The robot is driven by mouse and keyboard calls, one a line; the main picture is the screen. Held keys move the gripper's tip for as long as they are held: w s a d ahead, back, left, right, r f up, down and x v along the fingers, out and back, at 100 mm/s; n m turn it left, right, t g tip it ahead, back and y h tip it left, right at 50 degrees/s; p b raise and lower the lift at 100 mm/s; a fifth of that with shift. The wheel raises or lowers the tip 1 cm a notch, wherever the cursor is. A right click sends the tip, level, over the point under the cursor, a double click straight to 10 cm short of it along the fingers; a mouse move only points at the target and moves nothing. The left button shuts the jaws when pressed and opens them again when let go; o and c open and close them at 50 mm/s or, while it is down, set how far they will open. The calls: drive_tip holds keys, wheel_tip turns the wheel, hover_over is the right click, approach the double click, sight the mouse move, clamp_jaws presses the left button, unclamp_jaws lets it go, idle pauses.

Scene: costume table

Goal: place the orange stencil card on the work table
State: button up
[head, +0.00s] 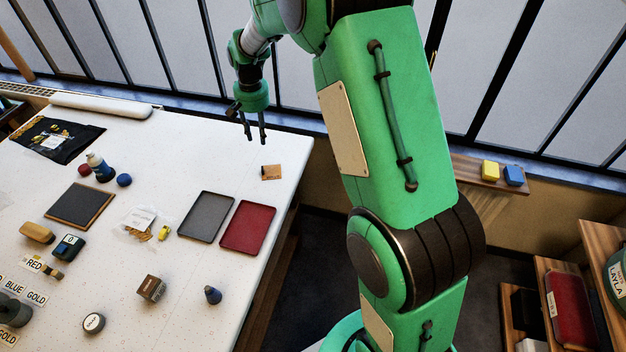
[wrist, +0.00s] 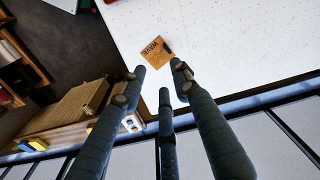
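The orange stencil card (head: 271,172) lies flat on the white work table (head: 230,160), near the table's far right corner. In the wrist view the orange card (wrist: 157,51), with dark lettering and a small dark mark, lies on the white surface just beyond my fingertips. My gripper (head: 255,141) hangs with its fingers pointing down, above and slightly left of the card in the head view. Its fingers (wrist: 165,80) are spread apart with nothing between them. No contact with the card shows.
A grey tray (head: 206,216) and a red tray (head: 248,226) lie nearer on the table. Paint bottles, a dark board (head: 80,205) and small boxes fill the left side. A shelf with yellow (head: 490,170) and blue (head: 513,175) blocks is at the right. Windows rise behind.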

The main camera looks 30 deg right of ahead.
drive_tip(key=s+a+r+n+t, duration=0.2)
drive_tip(key=s+r+t, duration=0.1)
drive_tip(key=s+r, duration=1.8)
drive_tip(key=s+a+n+t, duration=0.1)
drive_tip(key=s+n, duration=0.1)
drive_tip(key=s, duration=2)
drive_tip(key=shift+s+a+r+t, duration=0.2)
drive_tip(key=shift+r+t, duration=0.1)
drive_tip(key=shift+t, duration=0.1)
wheel_tip(320, 180, down, 7)
drive_tip(key=b, duration=0.6)
drive_tip(key=shift+r+b, duration=0.2)
drive_tip(key=shift+b, duration=0.15)
